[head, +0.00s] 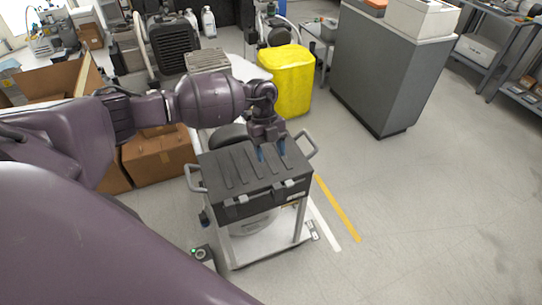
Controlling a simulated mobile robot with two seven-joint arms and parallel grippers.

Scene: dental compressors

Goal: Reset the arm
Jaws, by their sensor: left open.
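My left arm reaches in from the left across the view. My left gripper (271,150) points down over the far right part of a black-lidded cart (240,180). Its bluish fingertips are apart, with nothing seen between them. They are at or just above the lid; I cannot tell whether they touch it. My right gripper is not in view.
The cart has grey side handles (306,144) and a lower shelf. Cardboard boxes (158,155) stand at the left. A yellow bin (287,78) stands behind the cart, and a grey cabinet (385,80) to the right. The right floor (430,200) is clear.

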